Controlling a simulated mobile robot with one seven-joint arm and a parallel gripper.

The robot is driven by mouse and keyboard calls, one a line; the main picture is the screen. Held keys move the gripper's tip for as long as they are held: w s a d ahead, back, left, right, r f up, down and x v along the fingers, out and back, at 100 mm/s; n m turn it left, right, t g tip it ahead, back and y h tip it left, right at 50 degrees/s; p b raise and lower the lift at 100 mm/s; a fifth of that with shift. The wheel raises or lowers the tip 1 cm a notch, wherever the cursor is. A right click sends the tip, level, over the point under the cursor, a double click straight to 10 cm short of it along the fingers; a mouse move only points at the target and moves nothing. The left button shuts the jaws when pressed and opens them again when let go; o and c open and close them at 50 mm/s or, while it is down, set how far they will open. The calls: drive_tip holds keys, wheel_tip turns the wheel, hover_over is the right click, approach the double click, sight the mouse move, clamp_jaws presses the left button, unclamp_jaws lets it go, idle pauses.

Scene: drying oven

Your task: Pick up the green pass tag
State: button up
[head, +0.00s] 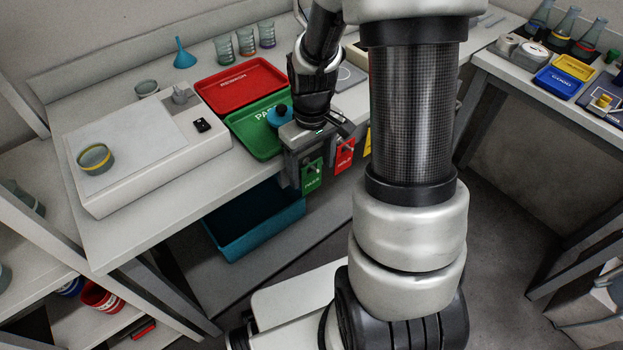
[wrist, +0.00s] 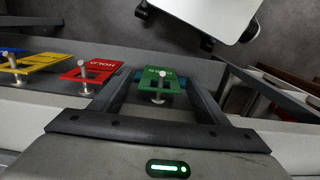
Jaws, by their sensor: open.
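The green pass tag (head: 312,178) hangs on a metal peg at the front edge of the bench in the head view. In the wrist view the green tag (wrist: 160,86) lies between the two fingers of my gripper (wrist: 158,84), with the round peg end showing in front of it. My gripper (head: 304,158) is open, pointing down at the bench edge. There is a visible gap between each finger and the tag, so it is not gripped. Part of the peg mount is hidden behind my gripper in the head view.
A red hold tag (head: 344,156) hangs on its own peg just right of the green one, with a yellow tag (wrist: 32,62) beyond it. A teal bin (head: 253,222) is below the bench. A green tray (head: 258,140) and red tray (head: 241,84) lie behind my gripper.

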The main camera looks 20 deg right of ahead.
drive_tip(key=c, duration=1.1)
drive_tip(key=shift+r, duration=0.15)
